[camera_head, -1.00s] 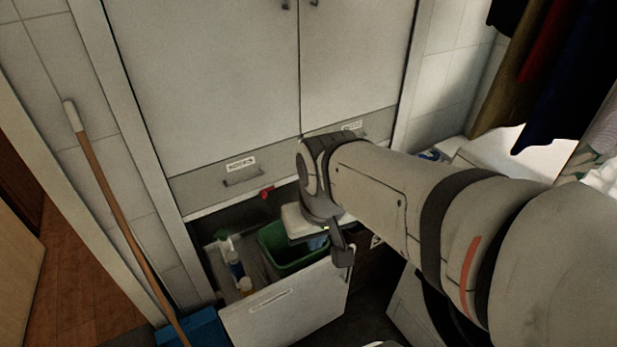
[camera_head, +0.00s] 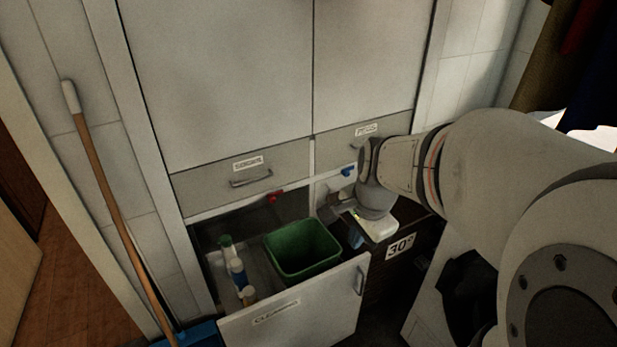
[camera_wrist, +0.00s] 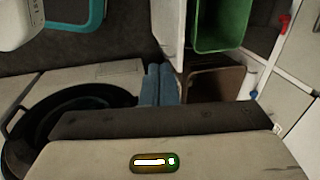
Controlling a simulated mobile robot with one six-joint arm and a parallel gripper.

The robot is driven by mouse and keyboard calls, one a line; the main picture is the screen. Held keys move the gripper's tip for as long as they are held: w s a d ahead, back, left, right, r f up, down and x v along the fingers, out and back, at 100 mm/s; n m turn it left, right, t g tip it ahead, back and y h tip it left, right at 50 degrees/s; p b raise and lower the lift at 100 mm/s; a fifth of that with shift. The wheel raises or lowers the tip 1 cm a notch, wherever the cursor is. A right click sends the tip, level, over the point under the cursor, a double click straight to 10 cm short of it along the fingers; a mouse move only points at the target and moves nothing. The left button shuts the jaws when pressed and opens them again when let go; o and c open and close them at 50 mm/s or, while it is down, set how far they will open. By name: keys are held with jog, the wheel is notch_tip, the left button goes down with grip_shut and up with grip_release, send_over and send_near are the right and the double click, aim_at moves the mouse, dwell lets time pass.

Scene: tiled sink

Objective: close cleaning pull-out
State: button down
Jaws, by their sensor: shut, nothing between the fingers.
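The cleaning pull-out is open, its pale front panel (camera_head: 300,312) with the "CLEANING" label standing out from the cabinet. Its grey handle (camera_head: 360,280) is at the panel's right end. Inside are a green bin (camera_head: 302,250) and several bottles (camera_head: 238,270). My gripper (camera_head: 356,239) is to the right of the green bin, behind the handle, touching neither as far as I can see. In the wrist view its blue-grey fingers (camera_wrist: 158,85) are together and empty, with the green bin (camera_wrist: 222,22) beyond to the right.
A dark compartment with a "30°" label (camera_head: 400,246) lies right of the pull-out. Shut drawers with handles (camera_head: 250,178) sit above. A broom (camera_head: 110,190) leans at the left. A round black object (camera_wrist: 65,110) shows in the wrist view.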

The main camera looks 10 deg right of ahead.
jog(key=w+d+f+m+b, duration=0.2)
jog(key=d+f+m+b, duration=0.15)
jog(key=f+m, duration=0.2)
jog(key=w+d+f+m+b, duration=0.3)
jog(key=f+m+b, duration=0.15)
jog(key=f, duration=0.25)
jog(key=m+b, duration=0.8)
jog(key=m, duration=0.1)
send_near(359, 268)
jog(key=s+f, duration=0.3)
jog(key=f, duration=0.3)
jog(key=w, duration=0.3)
jog(key=shift+f+b, duration=0.2)
jog(key=shift+b, duration=0.15)
jog(key=shift+w+a+r, duration=0.1)
jog(key=shift+w, duration=0.35)
jog(key=shift+w, duration=0.1)
